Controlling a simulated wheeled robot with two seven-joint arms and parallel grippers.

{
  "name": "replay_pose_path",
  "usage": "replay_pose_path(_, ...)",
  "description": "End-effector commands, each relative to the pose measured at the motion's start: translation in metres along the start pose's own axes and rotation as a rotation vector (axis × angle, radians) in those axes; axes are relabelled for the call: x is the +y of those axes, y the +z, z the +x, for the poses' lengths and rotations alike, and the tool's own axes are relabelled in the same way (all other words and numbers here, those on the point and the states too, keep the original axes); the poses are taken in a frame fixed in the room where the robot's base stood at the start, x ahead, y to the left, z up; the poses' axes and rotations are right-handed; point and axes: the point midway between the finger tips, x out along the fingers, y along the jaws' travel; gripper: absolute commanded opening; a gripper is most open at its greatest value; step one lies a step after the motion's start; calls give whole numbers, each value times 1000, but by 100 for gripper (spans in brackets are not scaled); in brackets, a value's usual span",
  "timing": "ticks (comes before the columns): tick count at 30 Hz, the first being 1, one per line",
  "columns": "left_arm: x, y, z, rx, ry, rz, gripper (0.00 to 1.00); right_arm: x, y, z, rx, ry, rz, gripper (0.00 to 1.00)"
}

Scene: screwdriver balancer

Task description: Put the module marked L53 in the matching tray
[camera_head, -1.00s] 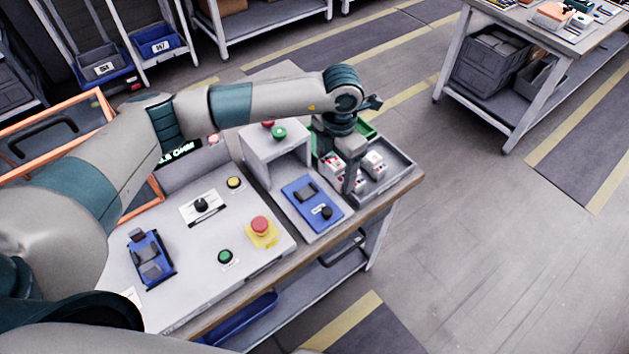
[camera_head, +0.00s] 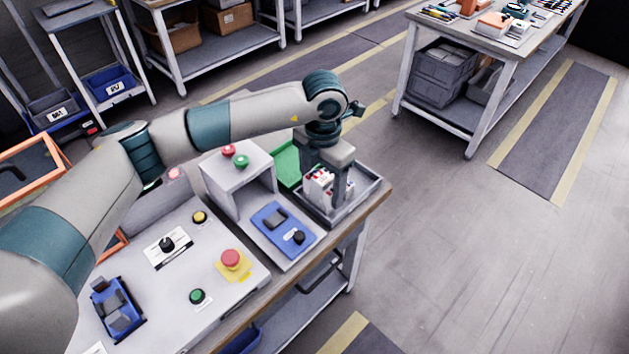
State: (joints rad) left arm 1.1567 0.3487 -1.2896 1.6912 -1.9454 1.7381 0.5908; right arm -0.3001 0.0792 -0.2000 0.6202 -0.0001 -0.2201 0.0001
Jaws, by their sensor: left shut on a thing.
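My left gripper (camera_head: 329,190) points down over the grey tray (camera_head: 364,204) at the table's right end. It is shut on a white module with red marks (camera_head: 318,184), which is low inside the tray. The fingers partly cover the module, and I cannot read its marking. Other modules may be hidden behind the gripper. A green tray (camera_head: 287,164) stands just behind the grey one, partly hidden by the gripper. Two labelled bins, one grey (camera_head: 55,106) and one blue (camera_head: 108,82), sit on a rack at the back left; their labels are too small to read surely. My right gripper is out of view.
A white stand with red and green buttons (camera_head: 238,172) is left of the trays. A blue device (camera_head: 284,231) lies in front of it. A panel with a red emergency button (camera_head: 232,260) fills the near table. Open floor lies to the right, before another workbench (camera_head: 483,40).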

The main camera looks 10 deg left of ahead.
Motion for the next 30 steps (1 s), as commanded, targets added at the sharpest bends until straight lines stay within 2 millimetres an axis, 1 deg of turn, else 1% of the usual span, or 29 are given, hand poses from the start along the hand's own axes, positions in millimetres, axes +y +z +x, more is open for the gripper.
replay_pose_path(5, -2, -2, -2, -3, 0, 59, 31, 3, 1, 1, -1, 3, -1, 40)
replay_pose_path(8, -4, -4, -4, -6, 0, 150, 31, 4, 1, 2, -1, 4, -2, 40)
replay_pose_path(11, -9, -9, -8, -9, 0, 288, 31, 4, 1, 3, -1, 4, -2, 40)
replay_pose_path(17, -19, -23, -18, -18, 3, 676, 31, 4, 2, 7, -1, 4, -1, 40)
replay_pose_path(23, -31, -42, -27, -21, 8, 1117, 31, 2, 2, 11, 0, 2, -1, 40)
replay_pose_path(30, -45, -68, -36, -17, 11, 1648, 31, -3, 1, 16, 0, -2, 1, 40)
